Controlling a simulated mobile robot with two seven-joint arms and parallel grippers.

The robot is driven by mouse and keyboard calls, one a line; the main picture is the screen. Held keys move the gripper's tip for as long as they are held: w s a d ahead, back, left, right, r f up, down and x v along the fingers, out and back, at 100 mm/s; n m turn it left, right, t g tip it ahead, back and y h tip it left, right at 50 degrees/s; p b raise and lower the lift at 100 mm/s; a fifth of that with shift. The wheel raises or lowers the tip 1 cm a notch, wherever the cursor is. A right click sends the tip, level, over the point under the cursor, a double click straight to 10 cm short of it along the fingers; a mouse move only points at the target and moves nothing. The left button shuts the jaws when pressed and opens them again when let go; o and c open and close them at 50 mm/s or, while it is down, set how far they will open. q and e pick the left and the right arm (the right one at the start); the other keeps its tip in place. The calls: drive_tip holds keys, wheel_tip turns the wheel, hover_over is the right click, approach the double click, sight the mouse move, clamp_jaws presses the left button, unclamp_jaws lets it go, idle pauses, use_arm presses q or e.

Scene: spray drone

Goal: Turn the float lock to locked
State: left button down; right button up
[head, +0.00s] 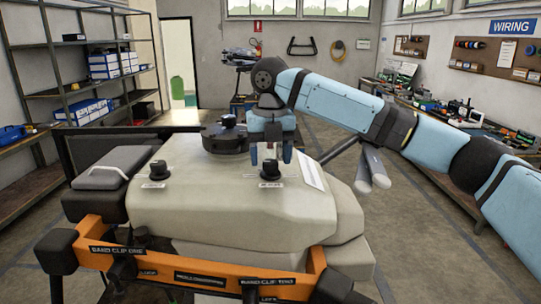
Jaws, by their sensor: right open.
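The spray drone has a beige body (230,215) with an orange front frame (200,272). Two black knobs stand on its top, a left knob (158,168) and a right knob (270,170). Each has a small label in front of it, too small to read surely, so I cannot tell for certain which is the float lock. My right gripper (270,155) points down over the right knob with its fingers apart. It seems just above or around the knob's top; contact cannot be told. The knob's pointing direction is unclear. My left gripper is out of view.
A round black cap (226,138) with a dark blue piece sits behind the knobs, close to my right gripper. A grey pad (112,167) lies at the drone's left. Shelves (85,85) stand at the left, a workbench (450,118) at the right. Space above the left knob is clear.

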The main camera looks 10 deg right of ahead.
drive_tip(key=shift+w+f, duration=0.15)
drive_tip(key=shift+f, duration=0.45)
drive_tip(key=c, duration=0.9)
drive_tip(key=shift+c, duration=0.2)
drive_tip(key=shift+m, duration=0.3)
drive_tip(key=m, duration=0.4)
drive_tip(key=shift+r+m, duration=0.1)
drive_tip(key=shift+m, duration=2.2)
